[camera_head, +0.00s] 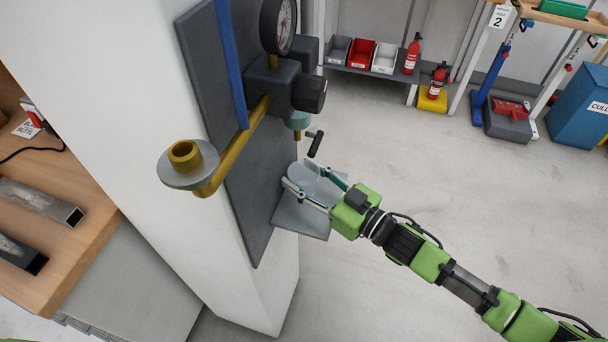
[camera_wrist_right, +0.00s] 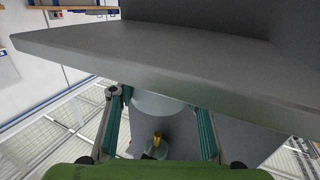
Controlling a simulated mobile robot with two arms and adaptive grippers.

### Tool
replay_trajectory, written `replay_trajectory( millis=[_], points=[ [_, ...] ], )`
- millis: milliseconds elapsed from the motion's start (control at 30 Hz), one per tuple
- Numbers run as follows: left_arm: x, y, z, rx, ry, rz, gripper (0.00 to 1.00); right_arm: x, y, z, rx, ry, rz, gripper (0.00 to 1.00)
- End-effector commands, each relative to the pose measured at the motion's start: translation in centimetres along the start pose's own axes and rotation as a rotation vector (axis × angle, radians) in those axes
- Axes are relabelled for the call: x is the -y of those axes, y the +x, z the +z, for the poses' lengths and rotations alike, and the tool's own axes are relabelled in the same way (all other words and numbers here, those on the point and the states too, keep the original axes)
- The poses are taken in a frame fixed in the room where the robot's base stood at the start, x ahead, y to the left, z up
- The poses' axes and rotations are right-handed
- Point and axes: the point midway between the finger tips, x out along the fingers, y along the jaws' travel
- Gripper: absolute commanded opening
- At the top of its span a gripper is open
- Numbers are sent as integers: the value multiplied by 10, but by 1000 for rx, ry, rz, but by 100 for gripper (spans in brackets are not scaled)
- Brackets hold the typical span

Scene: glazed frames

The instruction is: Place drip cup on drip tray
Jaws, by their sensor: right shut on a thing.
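The drip cup (camera_head: 302,173), pale and see-through, is between the fingers of my right gripper (camera_head: 312,188), which is shut on it. In the head view the cup overlaps the grey drip tray (camera_head: 300,222), a flat plate fixed low on the wall panel. I cannot tell whether the cup touches the tray. In the right wrist view the tray (camera_wrist_right: 160,60) is a large slab across the upper part, and the pale cup (camera_wrist_right: 158,104) shows between the teal finger pads, partly hidden. My left gripper is not in view.
Above the cup are a regulator with a gauge (camera_head: 279,25), a teal bowl (camera_head: 298,120) and a black handle (camera_head: 316,144). A brass pipe with a round flange (camera_head: 188,163) sticks out to the left. Open floor lies to the right.

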Motion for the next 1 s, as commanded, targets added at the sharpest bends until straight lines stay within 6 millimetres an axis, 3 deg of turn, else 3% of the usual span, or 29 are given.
replay_trajectory(
  millis=[33, 67, 467, 1000],
  points=[
    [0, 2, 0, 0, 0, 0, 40, 0, 0, 3, 0, 1, 0, 27],
    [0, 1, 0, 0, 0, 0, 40, 0, 0, 2, 0, 0, 0, 51],
    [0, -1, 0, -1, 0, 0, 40, 0, -1, -2, 1, 1, 0, 51],
    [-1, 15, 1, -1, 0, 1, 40, 0, -99, 1, 3, 2, 1, 51]
  ],
)
